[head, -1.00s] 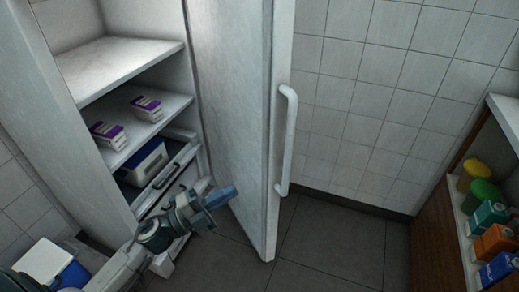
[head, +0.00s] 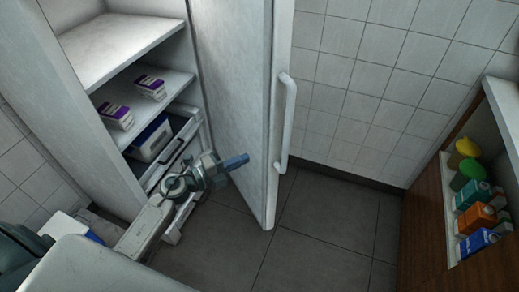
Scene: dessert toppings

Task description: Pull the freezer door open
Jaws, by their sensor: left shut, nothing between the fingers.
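The freezer door (head: 235,110) stands wide open, swung out to the right of the freezer cabinet (head: 90,100). Its long vertical white handle (head: 288,120) is on the door's free edge, facing right. My left gripper (head: 238,161) is shut and empty. It is in front of the door's inner face, on the cabinet side, away from the handle; whether it touches the door I cannot tell. My right gripper is not in view.
Shelves inside hold two purple-and-white boxes (head: 150,87) (head: 115,116) and a blue-and-white bin (head: 152,138) above a drawer. A wooden shelf unit (head: 428,215) with several bottles and cartons stands at right. The tiled floor (head: 320,235) between is clear.

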